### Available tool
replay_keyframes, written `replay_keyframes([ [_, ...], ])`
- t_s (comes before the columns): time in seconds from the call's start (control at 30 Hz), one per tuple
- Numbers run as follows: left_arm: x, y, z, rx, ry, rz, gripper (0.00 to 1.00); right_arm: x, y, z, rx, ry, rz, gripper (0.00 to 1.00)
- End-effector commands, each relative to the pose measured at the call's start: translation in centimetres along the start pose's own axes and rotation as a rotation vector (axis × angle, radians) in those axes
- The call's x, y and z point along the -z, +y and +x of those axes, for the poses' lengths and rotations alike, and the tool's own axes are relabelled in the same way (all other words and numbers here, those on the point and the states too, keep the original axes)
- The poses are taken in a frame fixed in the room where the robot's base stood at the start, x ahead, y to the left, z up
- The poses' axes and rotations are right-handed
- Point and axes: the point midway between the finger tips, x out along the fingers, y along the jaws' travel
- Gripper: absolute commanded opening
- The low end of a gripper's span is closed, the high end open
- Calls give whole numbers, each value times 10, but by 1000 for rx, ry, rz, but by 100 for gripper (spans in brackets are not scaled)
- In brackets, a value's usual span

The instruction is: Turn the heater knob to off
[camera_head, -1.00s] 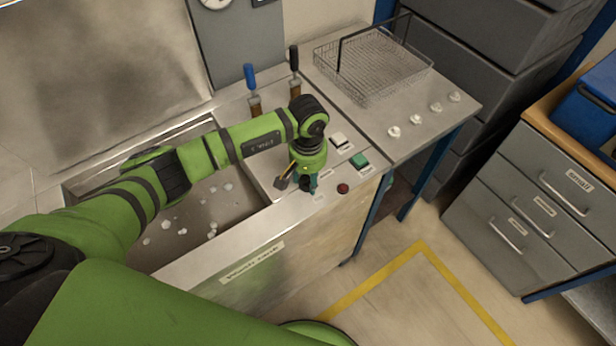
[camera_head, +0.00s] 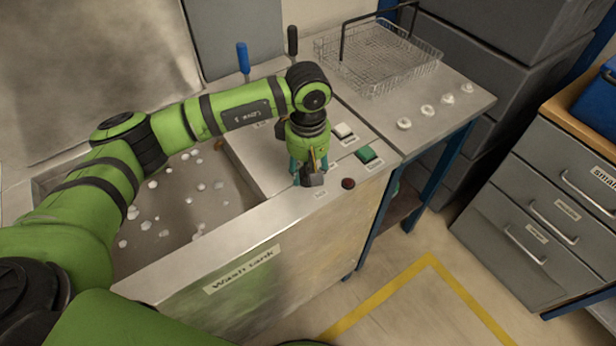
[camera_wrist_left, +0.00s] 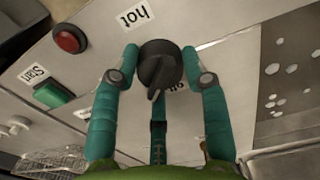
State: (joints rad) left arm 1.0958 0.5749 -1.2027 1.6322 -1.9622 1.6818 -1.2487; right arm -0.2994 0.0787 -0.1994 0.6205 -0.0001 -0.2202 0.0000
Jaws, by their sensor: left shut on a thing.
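The black heater knob (camera_wrist_left: 160,66) shows in the wrist view between the teal fingers of my left gripper (camera_wrist_left: 160,74). The gripper is shut on the knob from both sides, and a third finger shows below it. The knob's ridge points down and slightly left in that view. A "hot" label (camera_wrist_left: 132,17) lies above it; another label (camera_wrist_left: 175,87), partly hidden, lies just below right, close to the ridge's end. In the head view my left gripper (camera_head: 308,175) is at the front of the wash tank panel and hides the knob. My right gripper is out of view.
A red button (camera_head: 348,183), a green start button (camera_head: 366,154) and a white button (camera_head: 343,131) sit right of the gripper. The open wash tank (camera_head: 262,270) lies left.

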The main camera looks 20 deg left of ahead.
Motion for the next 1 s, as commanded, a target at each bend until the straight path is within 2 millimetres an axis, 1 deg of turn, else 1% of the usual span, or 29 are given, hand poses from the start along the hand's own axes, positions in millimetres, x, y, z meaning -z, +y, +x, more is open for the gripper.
replay_keyframes([
  [0.03, -1, -1, 8, 6, -1, -42, 12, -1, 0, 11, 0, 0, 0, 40],
  [0.3, -1, -1, 7, 6, -2, -297, 12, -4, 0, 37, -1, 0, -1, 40],
  [0.5, -1, -1, 7, 7, -2, -474, 12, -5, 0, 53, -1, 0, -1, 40],
  [0.8, -2, -2, 5, 9, -2, -671, 12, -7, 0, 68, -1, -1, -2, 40],
  [1.0, -2, -2, 4, 10, -2, -743, 12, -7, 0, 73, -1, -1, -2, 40],
])
